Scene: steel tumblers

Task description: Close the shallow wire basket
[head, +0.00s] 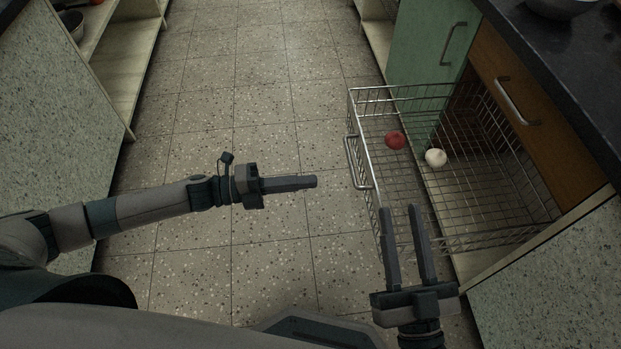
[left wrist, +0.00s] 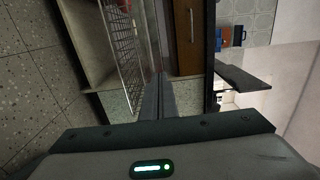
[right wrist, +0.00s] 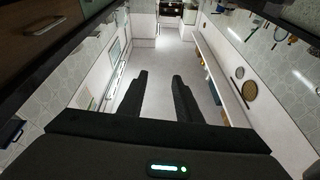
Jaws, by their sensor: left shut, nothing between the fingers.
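The shallow wire basket (head: 480,209) is pulled out from the cabinet on the right in the head view, with a handle (head: 351,160) on its front side. A red round item (head: 395,140) and a white round item (head: 436,157) lie in it. The basket also shows in the left wrist view (left wrist: 122,50). My left gripper (head: 314,181) is shut and empty, to the left of the basket's handle and apart from it. My right gripper (head: 400,208) is open, with nothing between its fingers, over the near front corner of the basket in the head view; whether it touches is unclear.
A green door (head: 425,50) and a brown drawer front (head: 530,110) with bar handles are beside the basket, under a dark countertop (head: 560,60). A bowl stands on the countertop. Open shelving (head: 125,60) is at the left. The speckled floor between is clear.

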